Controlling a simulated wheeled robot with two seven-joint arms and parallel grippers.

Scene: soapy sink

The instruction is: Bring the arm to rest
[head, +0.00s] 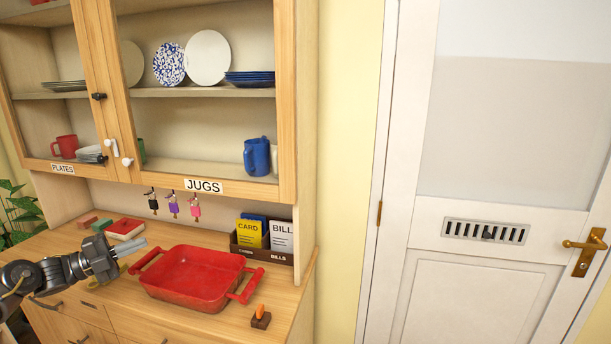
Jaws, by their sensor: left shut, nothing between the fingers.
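My left gripper (131,252) comes in from the left above the wooden counter of the dresser. It is shut and empty, its fingers pointing right. The fingertips are just left of and a little behind the left handle of a red baking dish (192,275). I cannot tell whether they touch it. My right gripper does not show.
A cabinet with doors (117,150) stands above the counter (275,283). A card holder (262,254), a small block with an orange piece (260,318) and a red book (126,228) lie around the dish. A white door (480,280) stands at right.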

